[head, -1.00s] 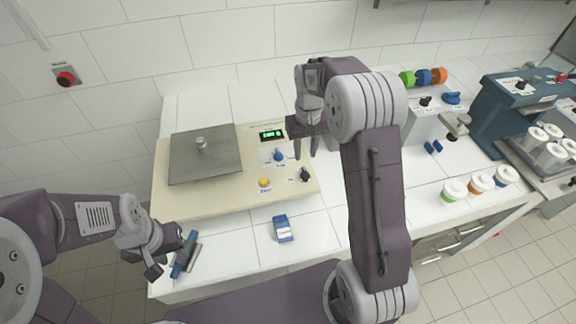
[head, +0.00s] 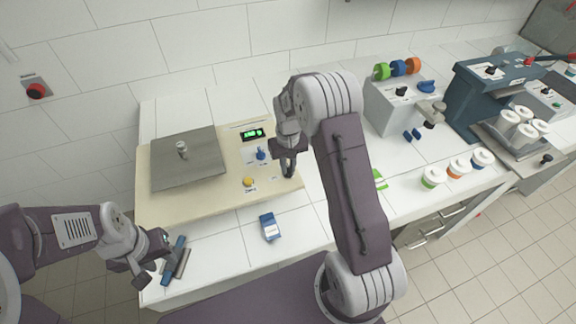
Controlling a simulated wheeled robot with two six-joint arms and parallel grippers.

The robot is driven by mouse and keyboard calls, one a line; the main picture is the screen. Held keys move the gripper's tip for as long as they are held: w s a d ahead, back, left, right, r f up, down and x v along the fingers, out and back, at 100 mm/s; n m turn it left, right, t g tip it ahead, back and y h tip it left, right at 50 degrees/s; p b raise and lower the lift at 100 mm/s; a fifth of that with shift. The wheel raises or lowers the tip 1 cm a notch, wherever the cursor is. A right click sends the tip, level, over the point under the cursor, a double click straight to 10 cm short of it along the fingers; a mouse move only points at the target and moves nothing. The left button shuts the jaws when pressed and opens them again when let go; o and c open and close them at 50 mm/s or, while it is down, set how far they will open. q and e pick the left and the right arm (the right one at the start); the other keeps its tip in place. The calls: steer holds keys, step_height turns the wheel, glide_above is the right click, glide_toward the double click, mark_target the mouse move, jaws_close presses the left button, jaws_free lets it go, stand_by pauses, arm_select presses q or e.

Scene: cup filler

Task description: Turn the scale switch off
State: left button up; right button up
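The cream scale (head: 210,205) has a grey weighing plate (head: 175,172) at left and a lit green display (head: 252,134). Its panel shows a blue knob (head: 261,153) and a yellow button (head: 248,181). My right gripper (head: 289,172) points down at the panel's right edge. Its fingers look close together over the place of the small black scale switch, which they hide. Whether they touch or grip it I cannot tell. My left gripper (head: 150,267) is at the table's front left corner, beside a blue and grey bar-like object (head: 174,262); its finger opening is unclear.
A small blue and white box (head: 269,227) lies in front of the scale. White cups with green, orange and blue bands (head: 458,168) stand at right. Grey and blue machines (head: 490,100) stand behind them. A red wall button (head: 36,90) is at far left.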

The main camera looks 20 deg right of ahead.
jaws_close()
steer(key=n+p, duration=0.1)
steer(key=n, duration=0.1)
steer(key=shift+r+n, duration=0.1)
steer(key=shift+n, duration=0.3)
steer(key=n+p, duration=0.1)
steer(key=n, duration=0.4)
steer(key=n+p, duration=0.1)
steer(key=n, duration=0.4)
steer(key=shift+n, duration=2.5)
